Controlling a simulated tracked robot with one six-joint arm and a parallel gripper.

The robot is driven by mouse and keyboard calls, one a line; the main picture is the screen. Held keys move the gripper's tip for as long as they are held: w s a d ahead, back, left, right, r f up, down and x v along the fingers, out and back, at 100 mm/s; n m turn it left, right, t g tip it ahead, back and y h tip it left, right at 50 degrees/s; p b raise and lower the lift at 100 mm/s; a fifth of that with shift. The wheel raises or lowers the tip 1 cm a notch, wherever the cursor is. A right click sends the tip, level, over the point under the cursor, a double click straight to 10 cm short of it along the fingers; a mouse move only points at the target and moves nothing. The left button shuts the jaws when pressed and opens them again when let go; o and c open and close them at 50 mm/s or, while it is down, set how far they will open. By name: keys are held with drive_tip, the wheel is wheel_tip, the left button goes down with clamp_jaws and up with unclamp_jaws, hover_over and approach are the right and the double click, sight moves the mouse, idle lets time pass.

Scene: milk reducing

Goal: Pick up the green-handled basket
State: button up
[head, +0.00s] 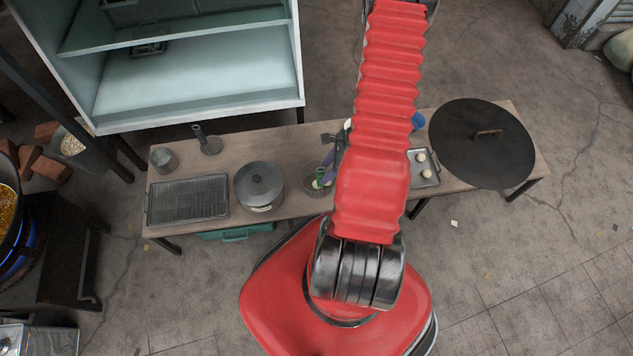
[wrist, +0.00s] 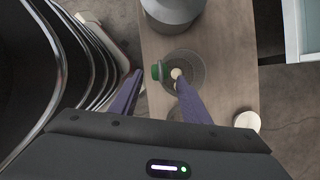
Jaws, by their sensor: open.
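The basket (wrist: 197,63) is a small round dark mesh one on the wooden table, with a green handle (wrist: 157,72) on its left side in the wrist view. In the head view the basket (head: 311,188) sits just right of a lidded grey pot, partly covered by my arm. My gripper (wrist: 158,78) is open, with purple fingers. In the wrist view the green handle appears between the two fingertips. The right finger overlaps the basket and a pale round thing in it. I cannot tell how far above the handle the fingertips are.
The lidded pot (head: 259,187) stands close to the basket. A rack tray (head: 188,199) lies further left, and a large dark round lid (head: 466,155) covers the table's right end. A teal shelf unit (head: 190,85) stands behind. A burner with a pan (head: 9,222) is far left.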

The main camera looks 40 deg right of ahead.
sight(321, 176)
drive_tip(key=shift+x, duration=2.6)
drive_tip(key=shift+a, duration=0.1)
clamp_jaws()
